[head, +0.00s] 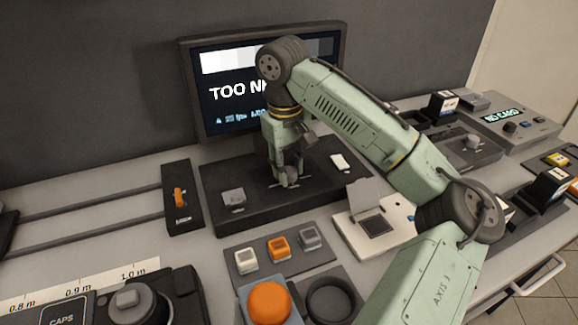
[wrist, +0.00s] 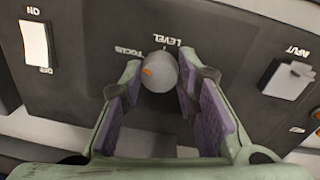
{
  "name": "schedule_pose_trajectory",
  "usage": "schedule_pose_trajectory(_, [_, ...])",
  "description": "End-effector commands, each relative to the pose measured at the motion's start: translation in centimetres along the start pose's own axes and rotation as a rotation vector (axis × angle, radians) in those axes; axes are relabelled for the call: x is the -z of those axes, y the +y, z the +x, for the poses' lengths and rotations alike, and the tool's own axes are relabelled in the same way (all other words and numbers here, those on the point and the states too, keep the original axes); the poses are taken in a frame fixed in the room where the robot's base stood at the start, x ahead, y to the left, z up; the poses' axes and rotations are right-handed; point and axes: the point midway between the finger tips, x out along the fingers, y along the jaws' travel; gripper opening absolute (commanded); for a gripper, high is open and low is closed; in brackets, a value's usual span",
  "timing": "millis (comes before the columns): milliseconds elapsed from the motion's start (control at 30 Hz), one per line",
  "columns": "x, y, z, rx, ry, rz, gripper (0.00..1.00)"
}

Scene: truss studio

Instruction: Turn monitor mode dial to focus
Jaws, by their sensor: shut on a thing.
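The mode dial (wrist: 163,75) is a round grey knob with an orange mark, on the dark panel (wrist: 75,75) below the monitor (head: 225,93). The labels LEVEL and FOCUS are upside down in the wrist view, just above the dial. The orange mark is on the dial's left side, the side where FOCUS is printed. My gripper (wrist: 160,82) is shut on the dial, with one finger on each side of it. In the head view, my gripper (head: 287,180) reaches down to the panel and mostly hides the dial. The monitor reads "TOO N...", the rest being covered by my arm.
On the same panel are a grey INPUT knob (wrist: 287,79) and a white ON/OFF switch (wrist: 35,44). In front are a button box (head: 268,258) and a white board (head: 345,225). A slider unit (head: 181,205) stands left of the panel.

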Motion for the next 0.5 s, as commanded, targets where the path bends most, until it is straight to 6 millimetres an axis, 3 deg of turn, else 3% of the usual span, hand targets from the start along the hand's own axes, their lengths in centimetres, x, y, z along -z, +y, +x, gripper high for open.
schedule_pose_trajectory(467, [0.05, -0.02, -0.03, 0.000, 0.003, -0.014, 0.01])
schedule_pose_trajectory(500, [0.05, -0.02, -0.03, 0.000, 0.003, -0.014, 0.31])
